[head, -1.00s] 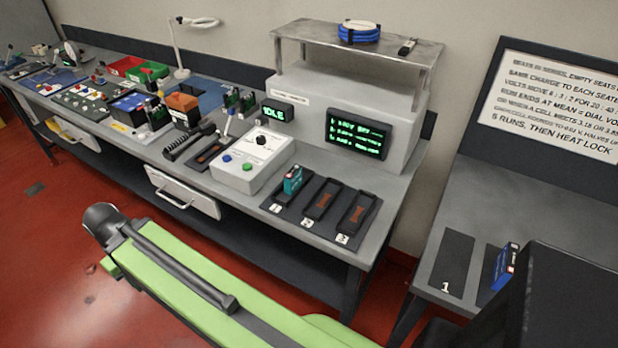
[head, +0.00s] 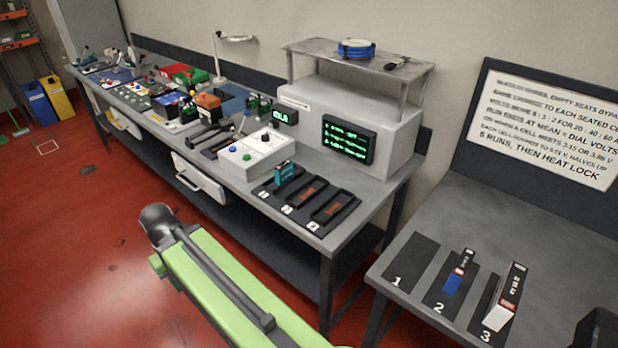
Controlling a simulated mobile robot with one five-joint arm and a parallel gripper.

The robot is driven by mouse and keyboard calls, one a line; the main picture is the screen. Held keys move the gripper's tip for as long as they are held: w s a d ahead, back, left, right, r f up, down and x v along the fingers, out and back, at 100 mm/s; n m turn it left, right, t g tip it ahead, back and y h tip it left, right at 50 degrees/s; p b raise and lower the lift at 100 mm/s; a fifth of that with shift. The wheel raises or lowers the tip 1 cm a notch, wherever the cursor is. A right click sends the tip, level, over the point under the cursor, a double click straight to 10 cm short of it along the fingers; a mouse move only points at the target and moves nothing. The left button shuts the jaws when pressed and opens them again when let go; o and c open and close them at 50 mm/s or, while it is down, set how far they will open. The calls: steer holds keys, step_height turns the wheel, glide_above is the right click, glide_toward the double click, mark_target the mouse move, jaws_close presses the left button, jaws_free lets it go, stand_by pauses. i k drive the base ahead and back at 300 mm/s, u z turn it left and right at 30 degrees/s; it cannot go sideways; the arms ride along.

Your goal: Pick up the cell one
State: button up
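A teal cell (head: 284,174) stands in the leftmost seat of the dark three-seat rack (head: 262,190) on the bench; I cannot read a number on it. The other two seats look empty. On the right table, pad 1 (head: 411,262) is bare. A blue and dark cell (head: 455,281) stands on pad 2 (head: 443,304). A white and dark cell (head: 505,300) stands on pad 3 (head: 483,318). My green arm crosses the lower middle, in front of the bench. My gripper is not visible.
The long bench (head: 398,187) holds a white dial box (head: 256,152), a grey cabinet with a green-lit screen (head: 347,140), and several tools toward the far left. A white drawer (head: 199,183) stands out below. A gap separates the bench from the right table (head: 470,215). Red floor (head: 90,235) is open at left.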

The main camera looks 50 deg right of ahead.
mark_target(283, 172)
steer(key=u, duration=0.15)
steer(key=i, duration=0.9)
steer(key=z, duration=0.05)
